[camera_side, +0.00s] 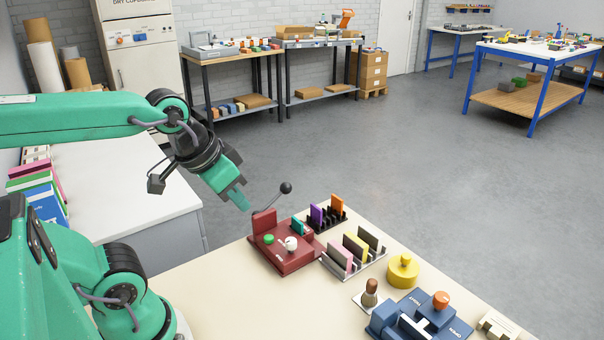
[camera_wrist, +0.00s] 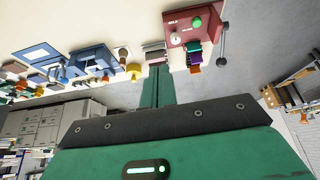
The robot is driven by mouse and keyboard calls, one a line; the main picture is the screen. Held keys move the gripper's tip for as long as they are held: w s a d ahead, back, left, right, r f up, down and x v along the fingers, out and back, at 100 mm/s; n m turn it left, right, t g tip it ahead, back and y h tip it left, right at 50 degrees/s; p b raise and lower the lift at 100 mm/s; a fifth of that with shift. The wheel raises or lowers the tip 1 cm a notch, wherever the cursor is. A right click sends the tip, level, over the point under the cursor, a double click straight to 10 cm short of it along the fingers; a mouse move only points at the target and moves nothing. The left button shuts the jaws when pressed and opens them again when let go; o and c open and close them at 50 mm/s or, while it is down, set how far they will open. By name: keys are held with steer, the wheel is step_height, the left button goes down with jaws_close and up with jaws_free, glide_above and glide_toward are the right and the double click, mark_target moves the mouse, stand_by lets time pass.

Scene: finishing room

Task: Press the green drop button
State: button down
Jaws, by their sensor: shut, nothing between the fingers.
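The green drop button (camera_side: 268,239) sits on top of a dark red press (camera_side: 287,262) near the table's left back edge. It also shows in the wrist view as a green dome (camera_wrist: 197,22) on the red press (camera_wrist: 178,34). A white knob (camera_side: 291,243) stands beside it, and a lever with a black ball (camera_side: 285,188) rises behind. My gripper (camera_side: 243,204) is shut and empty. It is up and to the left of the button, apart from it, pointing down and right. In the wrist view the shut fingers (camera_wrist: 157,76) point toward the table below the press.
Racks with colored cards (camera_side: 357,248) stand right of the press. A yellow round weight (camera_side: 403,271), a brown-handled stamp (camera_side: 370,292) and a blue machine with an orange knob (camera_side: 440,301) stand further right. The table's front left part (camera_side: 215,285) is bare.

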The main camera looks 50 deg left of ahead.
steer(key=w+a+n+g, duration=0.2)
steer(key=w+n+g, duration=0.1)
steer(key=n+g+h, duration=0.2)
steer(key=n+g, duration=0.6)
steer(key=g, duration=0.1)
glide_above(271, 235)
step_height(271, 235, down, 9)
steer(key=shift+f, duration=0.15)
steer(key=shift+f, duration=0.1)
stand_by(0.4)
steer(key=shift+f, duration=4.3)
